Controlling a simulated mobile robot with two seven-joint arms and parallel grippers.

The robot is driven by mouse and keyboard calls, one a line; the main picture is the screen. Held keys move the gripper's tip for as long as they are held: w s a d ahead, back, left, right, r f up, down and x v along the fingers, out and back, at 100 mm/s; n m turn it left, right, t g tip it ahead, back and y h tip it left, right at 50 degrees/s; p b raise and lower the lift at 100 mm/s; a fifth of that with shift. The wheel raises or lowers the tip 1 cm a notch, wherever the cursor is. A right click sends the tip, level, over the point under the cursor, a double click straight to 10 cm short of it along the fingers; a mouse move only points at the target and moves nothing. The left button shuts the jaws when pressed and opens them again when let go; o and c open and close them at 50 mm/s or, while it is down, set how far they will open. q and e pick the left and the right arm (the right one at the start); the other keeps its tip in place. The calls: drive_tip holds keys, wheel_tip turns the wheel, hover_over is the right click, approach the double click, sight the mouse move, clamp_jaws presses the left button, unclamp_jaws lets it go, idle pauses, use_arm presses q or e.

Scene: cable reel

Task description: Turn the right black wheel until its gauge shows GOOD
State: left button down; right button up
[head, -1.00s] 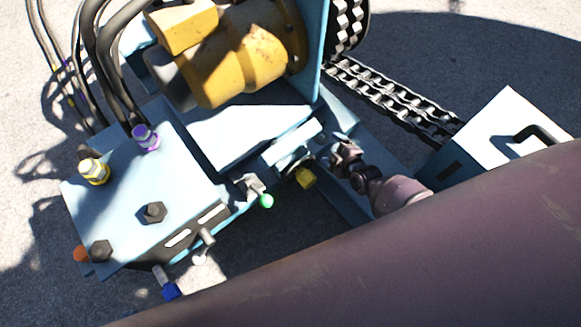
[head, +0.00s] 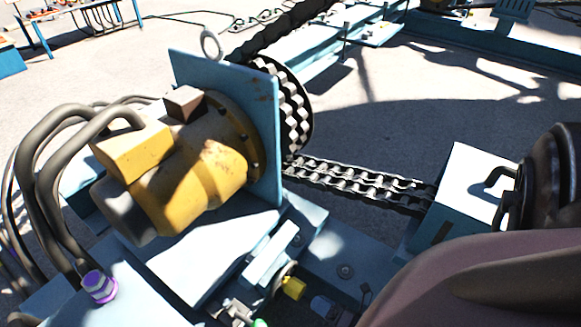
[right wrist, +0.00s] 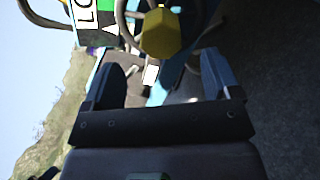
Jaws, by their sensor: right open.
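In the right wrist view, a dark wheel (right wrist: 194,12) with a yellow hexagonal hub (right wrist: 160,34) is at the top, partly cut off. My right gripper (right wrist: 160,62) is open and empty just short of the wheel, its two fingers spread below and either side of the hub. Left of the wheel, a white and green plate (right wrist: 84,12) shows the letters LO, cut off at the edge. In the head view, the yellow hub (head: 293,288) shows low in the middle; the gripper's fingers are not clear there. My left gripper is not in view.
A yellow motor (head: 195,175) with thick hoses stands on a blue frame behind the wheel. A chain (head: 355,185) runs right to a blue box with a white top (head: 468,180). A purple-banded fitting (head: 99,286) is at lower left. Open ground lies beyond.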

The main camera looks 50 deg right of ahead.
sight(303, 292)
drive_tip(key=w, duration=0.6)
drive_tip(key=w+b, duration=0.1)
drive_tip(key=w, duration=0.2)
drive_tip(key=shift+a, duration=0.35)
drive_tip(key=shift+c, duration=0.3)
drive_tip(key=c, duration=1.2)
